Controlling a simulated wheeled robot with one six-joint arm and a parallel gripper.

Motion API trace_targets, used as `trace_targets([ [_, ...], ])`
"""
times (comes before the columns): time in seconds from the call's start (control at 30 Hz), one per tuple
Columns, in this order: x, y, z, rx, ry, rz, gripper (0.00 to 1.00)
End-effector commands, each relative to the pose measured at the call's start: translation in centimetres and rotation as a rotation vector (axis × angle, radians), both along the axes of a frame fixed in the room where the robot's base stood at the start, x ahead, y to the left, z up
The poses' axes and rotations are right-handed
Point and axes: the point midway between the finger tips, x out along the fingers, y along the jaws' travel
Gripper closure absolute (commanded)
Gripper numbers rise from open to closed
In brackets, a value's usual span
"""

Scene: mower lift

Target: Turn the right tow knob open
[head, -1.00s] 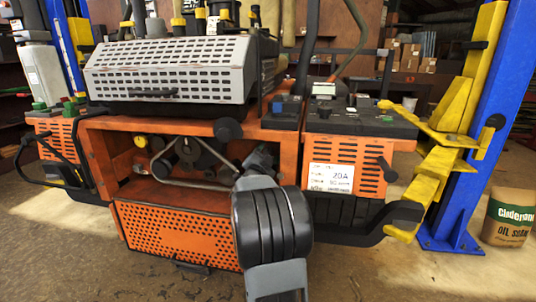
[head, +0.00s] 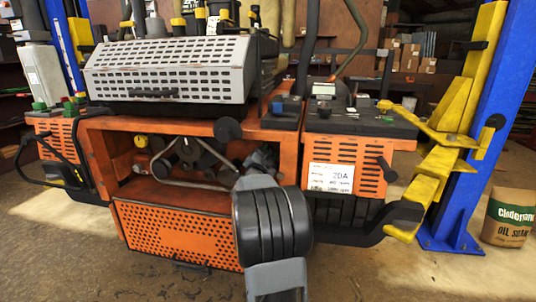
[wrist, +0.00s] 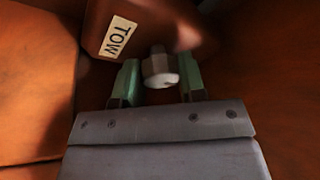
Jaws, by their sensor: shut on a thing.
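In the wrist view a pale grey knob (wrist: 160,70) sticks out below an orange-brown part that bears a white TOW label (wrist: 117,37). My gripper (wrist: 160,82) has its two green fingertips on either side of the knob and is shut on it. The label does not show whether this is the left or the right knob. In the head view my arm covers the gripper and the knob, in front of the right part of the orange mower (head: 180,230).
A yellow lift post arm (head: 432,180) and blue post (head: 487,130) stand close on the right. An oil sorb bag (head: 509,215) sits on the floor beyond. A black handle (head: 387,170) juts from the right orange panel. Floor in front is clear.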

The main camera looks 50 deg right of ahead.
Motion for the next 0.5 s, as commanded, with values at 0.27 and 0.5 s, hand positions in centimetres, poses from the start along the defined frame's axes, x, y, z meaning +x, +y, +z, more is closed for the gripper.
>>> trace_targets([
  [0.27,-0.07,-0.05,-0.18,-0.130,0.206,0.001,0.86],
  [0.5,-0.03,-0.03,-0.03,-0.135,0.218,0.001,0.86],
])
